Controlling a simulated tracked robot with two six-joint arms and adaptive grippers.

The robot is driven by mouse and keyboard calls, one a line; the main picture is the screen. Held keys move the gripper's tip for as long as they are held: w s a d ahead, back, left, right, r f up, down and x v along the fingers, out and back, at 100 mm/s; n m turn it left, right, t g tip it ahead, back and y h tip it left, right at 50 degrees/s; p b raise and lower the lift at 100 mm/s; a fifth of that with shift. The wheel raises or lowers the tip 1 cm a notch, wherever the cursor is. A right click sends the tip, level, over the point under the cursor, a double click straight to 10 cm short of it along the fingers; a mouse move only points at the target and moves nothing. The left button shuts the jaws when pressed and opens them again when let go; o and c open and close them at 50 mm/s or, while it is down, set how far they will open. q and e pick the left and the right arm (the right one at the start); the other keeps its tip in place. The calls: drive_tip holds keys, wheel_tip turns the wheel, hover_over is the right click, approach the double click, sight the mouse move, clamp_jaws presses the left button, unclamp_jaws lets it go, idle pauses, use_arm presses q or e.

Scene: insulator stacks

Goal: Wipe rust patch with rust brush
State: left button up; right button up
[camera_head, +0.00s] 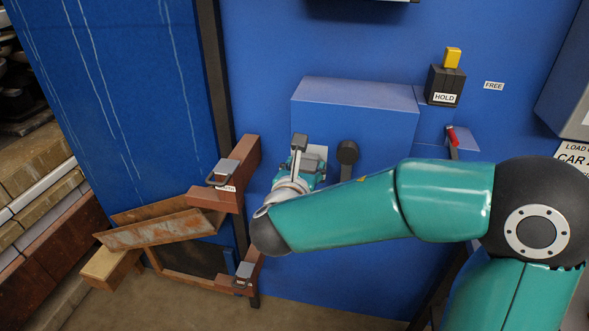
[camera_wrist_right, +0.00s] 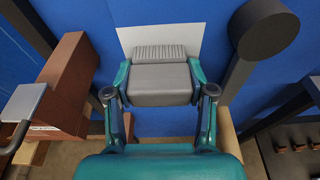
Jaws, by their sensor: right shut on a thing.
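My left gripper is out of view.
Brown brackets with grey latches stand left of the gripper, one upper (camera_head: 232,175) and one lower (camera_head: 243,272). A black round knob (camera_head: 347,152) is close on its right. Farther right are a HOLD block (camera_head: 444,85) and a red-handled lever (camera_head: 452,136). Stacked boards line the far left.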

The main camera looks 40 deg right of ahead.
drive_tip(key=shift+s+d+b, duration=0.4)
drive_tip(key=shift+s+d, duration=0.9)
drive_tip(key=shift+s, duration=0.2)
approach(326, 165)
drive_tip(key=shift+f, duration=0.75)
drive_tip(key=shift+w+d, duration=0.1)
drive_tip(key=shift+w, duration=0.05)
drive_tip(key=shift+s+a+p, duration=0.4)
drive_tip(key=shift+s+a, duration=0.55)
drive_tip(key=shift+a, duration=0.2)
